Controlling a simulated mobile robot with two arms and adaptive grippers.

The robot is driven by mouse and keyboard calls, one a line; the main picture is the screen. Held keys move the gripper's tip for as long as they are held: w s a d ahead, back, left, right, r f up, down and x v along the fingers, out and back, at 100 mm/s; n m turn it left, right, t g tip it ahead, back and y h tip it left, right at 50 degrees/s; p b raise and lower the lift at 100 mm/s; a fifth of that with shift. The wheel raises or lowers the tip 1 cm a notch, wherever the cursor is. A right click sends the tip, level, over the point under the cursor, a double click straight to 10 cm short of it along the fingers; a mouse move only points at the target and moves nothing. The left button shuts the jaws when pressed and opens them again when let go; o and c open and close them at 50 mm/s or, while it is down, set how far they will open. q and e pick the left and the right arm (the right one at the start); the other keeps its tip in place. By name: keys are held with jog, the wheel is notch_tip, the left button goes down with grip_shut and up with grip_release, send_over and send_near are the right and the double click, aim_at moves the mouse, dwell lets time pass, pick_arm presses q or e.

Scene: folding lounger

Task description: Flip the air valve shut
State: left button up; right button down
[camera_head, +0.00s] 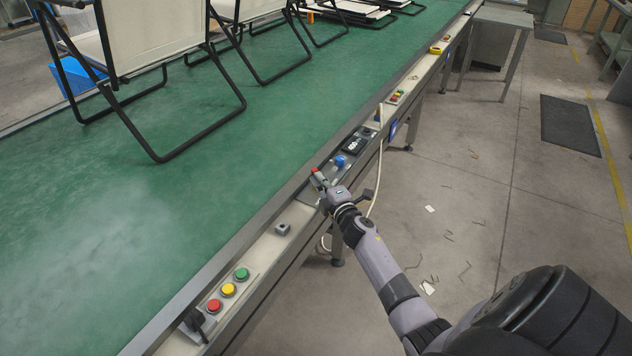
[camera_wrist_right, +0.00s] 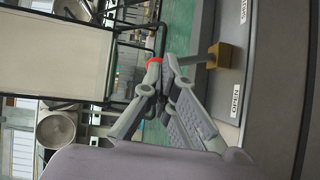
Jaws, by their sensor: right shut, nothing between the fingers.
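The air valve shows in the right wrist view as a brass-coloured block (camera_wrist_right: 220,55) on a grey panel. A grey lever (camera_wrist_right: 195,60) sticks out from it toward my fingertips. A red tip (camera_wrist_right: 154,61) shows just beyond the fingertips; it looks like the lever's end, but the fingers hide the join. An OPEN label (camera_wrist_right: 236,100) is on the panel beside the block; a second label is cut off. My right gripper (camera_wrist_right: 165,78) is shut and empty, at or very close to the lever; contact is unclear. In the head view, my right gripper (camera_head: 322,184) is at the conveyor's edge rail. My left gripper is out of view.
The green conveyor belt (camera_head: 200,185) carries folding loungers (camera_head: 150,50). Along its rail are red, yellow and green buttons (camera_head: 228,290), a small grey box (camera_head: 283,230) and a blue knob (camera_head: 340,161). A pale hose (camera_head: 378,180) hangs beside my right wrist. Open floor lies right.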

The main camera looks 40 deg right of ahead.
jog(key=d+m+g+y+p, duration=0.1)
jog(key=p, duration=0.2)
jog(key=w+d+m+g+p, duration=0.1)
jog(key=d+m+p, duration=0.1)
jog(key=p, duration=0.2)
jog(key=w+d+r+m+g+y+p, duration=0.1)
jog(key=d+m+p, duration=0.1)
jog(key=p, duration=0.2)
jog(key=shift+y, duration=0.3)
jog(key=shift+d, duration=0.2)
jog(key=shift+w, duration=0.1)
jog(key=shift+r+p, duration=0.9)
jog(key=shift+p, duration=0.05)
